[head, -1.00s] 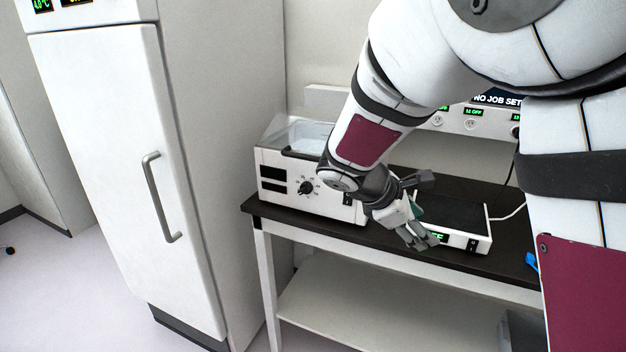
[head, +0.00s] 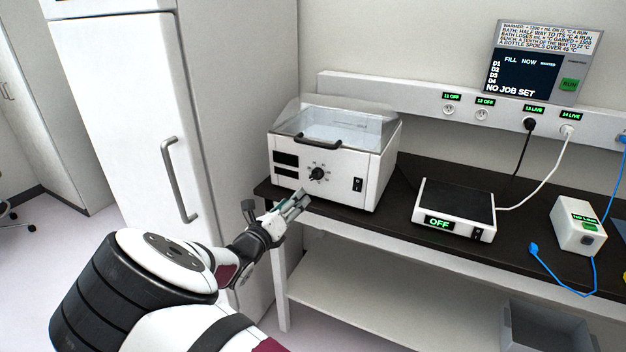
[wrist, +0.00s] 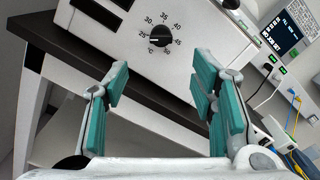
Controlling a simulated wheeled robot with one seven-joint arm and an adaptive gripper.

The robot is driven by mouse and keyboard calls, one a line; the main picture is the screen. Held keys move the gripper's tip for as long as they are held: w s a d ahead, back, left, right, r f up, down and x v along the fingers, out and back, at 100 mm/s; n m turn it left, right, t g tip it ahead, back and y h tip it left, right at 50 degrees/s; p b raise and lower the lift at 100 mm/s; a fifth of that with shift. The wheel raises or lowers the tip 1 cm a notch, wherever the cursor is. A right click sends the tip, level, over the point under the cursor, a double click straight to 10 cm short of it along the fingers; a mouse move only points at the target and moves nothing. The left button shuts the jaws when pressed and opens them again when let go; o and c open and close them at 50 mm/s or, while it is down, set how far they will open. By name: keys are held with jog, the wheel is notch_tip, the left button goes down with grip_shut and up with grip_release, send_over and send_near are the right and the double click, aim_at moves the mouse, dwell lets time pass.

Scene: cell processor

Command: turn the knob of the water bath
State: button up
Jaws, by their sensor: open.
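The water bath (head: 359,164) is a white box with a clear lid and front handle, standing at the left end of the dark bench. Its black round knob (head: 317,174) is on the front panel, within a ring of marks. In the wrist view the knob (wrist: 155,41) shows upper centre, ringed by numbers from 25 to 50, its white line pointing left, near 25. My gripper (head: 296,201) is in front of the bench edge, below and left of the knob and apart from it. In the wrist view its teal-padded fingers (wrist: 163,100) are spread and empty.
A flat device reading OFF (head: 455,209) sits right of the bath, and a small white box (head: 578,227) farther right. A wall socket strip (head: 480,108) and a screen (head: 543,62) are behind. A tall white cabinet (head: 120,110) stands close on the left.

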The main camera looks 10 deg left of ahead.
aim_at(314, 178)
jog(key=x, duration=1.2)
jog(key=shift+w+d, duration=0.2)
jog(key=shift+w, duration=0.15)
jog(key=c, duration=1.2)
